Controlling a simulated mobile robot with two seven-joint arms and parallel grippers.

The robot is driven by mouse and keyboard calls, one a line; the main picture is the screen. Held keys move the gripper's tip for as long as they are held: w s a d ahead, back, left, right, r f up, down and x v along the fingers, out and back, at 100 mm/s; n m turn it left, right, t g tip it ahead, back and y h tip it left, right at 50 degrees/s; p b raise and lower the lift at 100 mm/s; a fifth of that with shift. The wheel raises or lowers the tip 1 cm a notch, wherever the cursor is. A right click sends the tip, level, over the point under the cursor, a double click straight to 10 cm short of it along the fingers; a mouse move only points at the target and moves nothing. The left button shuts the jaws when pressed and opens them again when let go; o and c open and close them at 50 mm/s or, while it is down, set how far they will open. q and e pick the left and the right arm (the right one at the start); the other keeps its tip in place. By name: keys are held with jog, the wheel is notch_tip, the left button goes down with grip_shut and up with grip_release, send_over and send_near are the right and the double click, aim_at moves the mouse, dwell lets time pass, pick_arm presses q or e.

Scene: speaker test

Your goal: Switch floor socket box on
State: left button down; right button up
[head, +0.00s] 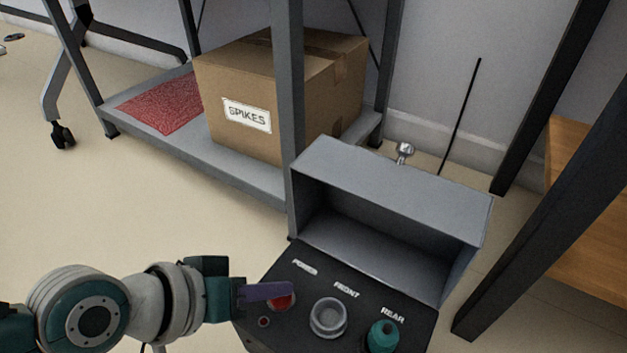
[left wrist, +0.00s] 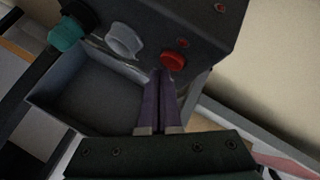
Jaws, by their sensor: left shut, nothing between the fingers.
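The floor socket box (head: 255,345) is at the bottom of the head view, with a black panel labelled POWER, FRONT and REAR. Its grey lid or tray part (head: 400,190) stands behind the panel. Below POWER is a red button (head: 284,303), partly hidden by my finger; it also shows in the left wrist view (left wrist: 173,62). FRONT has a pale round socket (head: 328,318) and REAR a teal one (head: 382,337). My left gripper (head: 288,290) is shut and empty, its purple fingertips (left wrist: 160,74) right at the red button. I cannot tell whether they touch it.
A small red spot (head: 264,322) sits on the panel near the button. A metal shelf (head: 240,183) behind carries a cardboard box marked SPIKES (head: 240,80) and a red mat (head: 165,108). Dark table legs (head: 545,200) stand at the right.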

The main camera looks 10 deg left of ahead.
aim_at(274, 303)
pick_arm(q)
jog(key=shift+f, duration=0.15)
jog(key=shift+f+b, duration=0.35)
dwell(0.5)
jog(key=shift+r, duration=0.1)
jog(key=shift+r+p, duration=0.35)
jog(key=shift+p, duration=0.2)
notch_tip(274, 303, up, 6)
jog(key=p, duration=0.6)
jog(key=shift+r, duration=0.15)
